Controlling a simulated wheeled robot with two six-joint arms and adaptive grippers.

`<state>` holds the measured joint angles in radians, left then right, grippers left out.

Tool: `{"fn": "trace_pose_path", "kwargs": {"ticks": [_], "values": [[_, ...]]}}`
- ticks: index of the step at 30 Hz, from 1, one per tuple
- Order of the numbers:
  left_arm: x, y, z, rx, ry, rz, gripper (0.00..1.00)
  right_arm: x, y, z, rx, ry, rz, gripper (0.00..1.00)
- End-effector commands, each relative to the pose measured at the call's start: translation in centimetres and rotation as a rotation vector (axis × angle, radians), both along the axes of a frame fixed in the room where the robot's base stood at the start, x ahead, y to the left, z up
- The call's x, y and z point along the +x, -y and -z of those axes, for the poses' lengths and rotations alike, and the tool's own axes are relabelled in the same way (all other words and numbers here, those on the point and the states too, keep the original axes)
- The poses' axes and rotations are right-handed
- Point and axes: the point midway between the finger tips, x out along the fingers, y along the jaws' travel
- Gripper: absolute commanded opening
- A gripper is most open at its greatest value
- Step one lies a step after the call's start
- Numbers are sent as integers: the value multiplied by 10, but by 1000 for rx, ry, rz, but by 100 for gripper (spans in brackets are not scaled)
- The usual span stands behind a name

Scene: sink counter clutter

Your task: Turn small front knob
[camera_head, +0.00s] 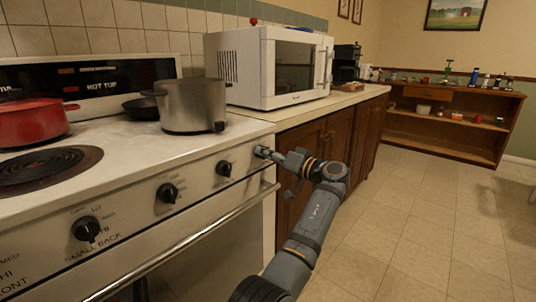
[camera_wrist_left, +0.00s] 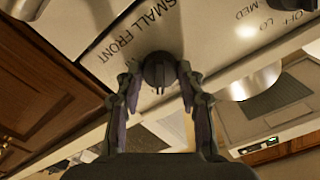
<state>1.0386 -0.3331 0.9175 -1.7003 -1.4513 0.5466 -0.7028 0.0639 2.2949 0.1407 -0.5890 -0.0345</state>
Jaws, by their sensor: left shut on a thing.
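The small front knob (camera_wrist_left: 158,68) is a dark round knob on the stove's pale front panel. The words SMALL FRONT are printed beside it in the left wrist view. My left gripper (camera_wrist_left: 155,84) has one finger on each side of the knob and is shut on it. In the head view my left gripper (camera_head: 273,155) reaches the right end of the stove panel and mostly hides this knob. The knob's pointer direction is hard to tell. My right gripper is not in view.
Other black knobs (camera_head: 167,193) sit to the left along the panel, above the oven door handle (camera_head: 190,242). A steel pot (camera_head: 192,106) and a red pot (camera_head: 32,124) stand on the stove. A white microwave (camera_head: 268,66) is on the counter. The tiled floor at right is clear.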

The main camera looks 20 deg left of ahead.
Motion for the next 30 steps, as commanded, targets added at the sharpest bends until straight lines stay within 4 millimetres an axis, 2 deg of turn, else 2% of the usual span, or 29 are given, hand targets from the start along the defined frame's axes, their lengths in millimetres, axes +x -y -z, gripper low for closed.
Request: {"fn": "trace_pose_path", "kwargs": {"ticks": [12,13,18,26,30], "values": [[0,0,-1,3,-1,2,6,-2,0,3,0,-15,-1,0],[0,0,-1,3,-1,2,39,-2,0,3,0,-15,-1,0],[0,0,-1,2,-1,1,61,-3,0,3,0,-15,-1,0],[0,0,-1,1,-2,1,61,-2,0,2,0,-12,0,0],[0,0,-13,2,1,0,61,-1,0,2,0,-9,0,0]]}}
